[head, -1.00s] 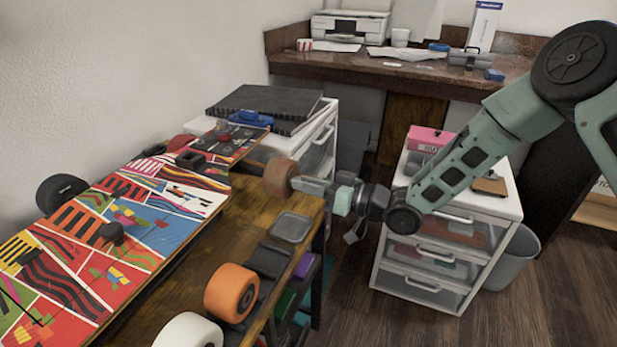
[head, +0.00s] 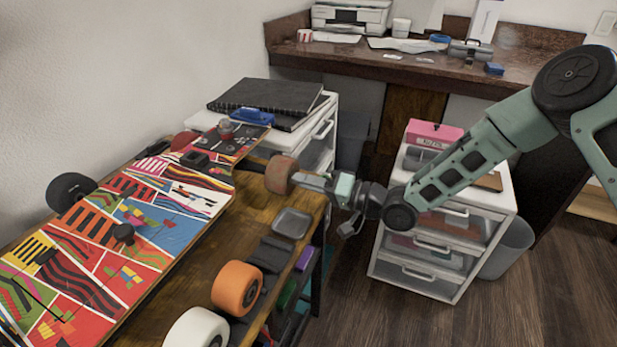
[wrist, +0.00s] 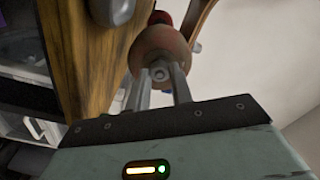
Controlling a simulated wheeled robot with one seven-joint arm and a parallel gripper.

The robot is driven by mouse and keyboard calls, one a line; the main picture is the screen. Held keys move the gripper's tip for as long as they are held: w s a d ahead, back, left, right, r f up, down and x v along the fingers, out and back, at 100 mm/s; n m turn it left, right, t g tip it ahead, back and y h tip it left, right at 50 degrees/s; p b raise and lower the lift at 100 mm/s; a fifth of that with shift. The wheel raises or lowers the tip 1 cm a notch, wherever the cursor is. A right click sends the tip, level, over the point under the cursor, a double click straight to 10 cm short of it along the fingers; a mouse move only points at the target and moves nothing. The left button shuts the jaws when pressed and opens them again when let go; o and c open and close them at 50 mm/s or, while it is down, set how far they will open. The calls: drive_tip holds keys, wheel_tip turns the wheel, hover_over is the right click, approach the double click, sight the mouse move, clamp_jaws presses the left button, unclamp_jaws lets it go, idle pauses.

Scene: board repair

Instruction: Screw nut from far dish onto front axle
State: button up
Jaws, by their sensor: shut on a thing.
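The skateboard (head: 150,225) lies on the wooden bench. A reddish-brown wheel (head: 280,174) sits on an axle at its far end, and shows in the wrist view (wrist: 163,44). My gripper (head: 297,180) reaches in from the right, its fingertips at the wheel's outer face. In the wrist view my gripper (wrist: 159,75) is shut on a small grey nut (wrist: 160,73), in line with the wheel's centre. The axle tip is hidden, so I cannot tell how far the nut is on. A grey square dish (head: 292,223) on the bench looks empty.
An orange wheel (head: 237,287) and a white wheel (head: 197,329) stand near the bench's front edge. A white drawer unit (head: 440,240) with a pink box (head: 434,133) stands right of the bench, below my arm. Floor shows between them.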

drive_tip(key=shift+d+f, duration=0.1)
drive_tip(key=m+p, duration=0.1)
drive_tip(key=m, duration=0.4)
drive_tip(key=shift+m, duration=0.4)
drive_tip(key=o, duration=0.9)
drive_tip(key=shift+c, duration=1.1)
